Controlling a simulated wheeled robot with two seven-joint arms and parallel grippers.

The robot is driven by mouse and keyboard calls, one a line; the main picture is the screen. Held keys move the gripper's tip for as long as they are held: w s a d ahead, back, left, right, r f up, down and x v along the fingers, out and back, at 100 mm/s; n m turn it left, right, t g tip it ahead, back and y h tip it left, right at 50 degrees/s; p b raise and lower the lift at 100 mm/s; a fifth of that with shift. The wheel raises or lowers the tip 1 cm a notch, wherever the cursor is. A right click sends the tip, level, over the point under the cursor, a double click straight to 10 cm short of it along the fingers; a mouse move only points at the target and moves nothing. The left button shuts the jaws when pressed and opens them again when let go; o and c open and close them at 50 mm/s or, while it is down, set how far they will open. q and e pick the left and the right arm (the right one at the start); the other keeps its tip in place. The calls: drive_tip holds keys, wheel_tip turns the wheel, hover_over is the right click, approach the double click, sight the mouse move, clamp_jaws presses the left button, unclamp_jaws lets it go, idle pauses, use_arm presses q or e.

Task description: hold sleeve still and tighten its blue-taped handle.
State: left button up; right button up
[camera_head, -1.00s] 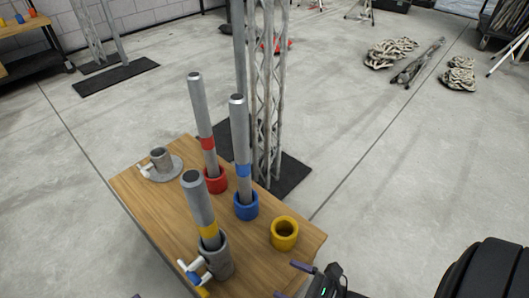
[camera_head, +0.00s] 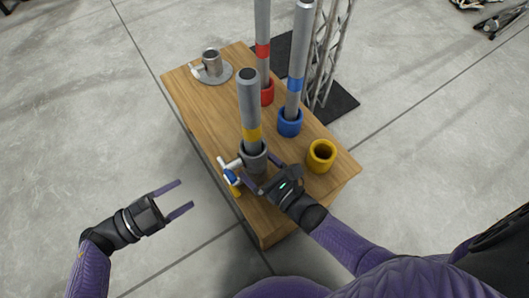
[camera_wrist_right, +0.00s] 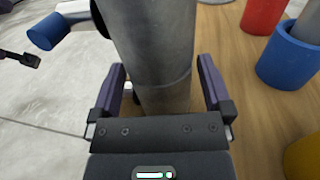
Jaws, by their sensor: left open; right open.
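The grey sleeve (camera_head: 257,160) stands upright near the table's front left edge, around the foot of a grey tube with yellow tape (camera_head: 252,120). Its side handle, with a blue-taped end (camera_head: 231,176), sticks out to the left. My right gripper (camera_head: 262,176) is open, with its fingers on either side of the sleeve low down. In the right wrist view the sleeve (camera_wrist_right: 155,45) stands between the open fingers (camera_wrist_right: 162,75), and the blue end (camera_wrist_right: 46,32) is at upper left. My left gripper (camera_head: 186,194) is open and empty, left of the table and apart from the handle.
On the wooden table (camera_head: 208,112) stand a red collar (camera_head: 267,94) and a blue collar (camera_head: 290,125) with tubes, an empty yellow collar (camera_head: 321,156), and a grey flanged socket (camera_head: 212,66). A lattice truss (camera_head: 325,60) stands behind. Floor to the left is clear.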

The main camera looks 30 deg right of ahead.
sight(226, 167)
clamp_jaws()
use_arm(q)
drive_tip(key=shift+o, duration=1)
drive_tip(key=shift+n, duration=0.4)
drive_tip(key=d+n, duration=0.3)
drive_tip(key=n, duration=0.3)
drive_tip(key=w+d+n, duration=0.1)
drive_tip(key=d+n, duration=0.3)
drive_tip(key=n, duration=0.1)
drive_tip(key=d+n, duration=0.4)
drive_tip(key=n, duration=0.2)
drive_tip(key=shift+w+d+n, duration=0.2)
drive_tip(key=shift+d+n, duration=0.05)
drive_tip(key=shift+n, duration=0.05)
clamp_jaws()
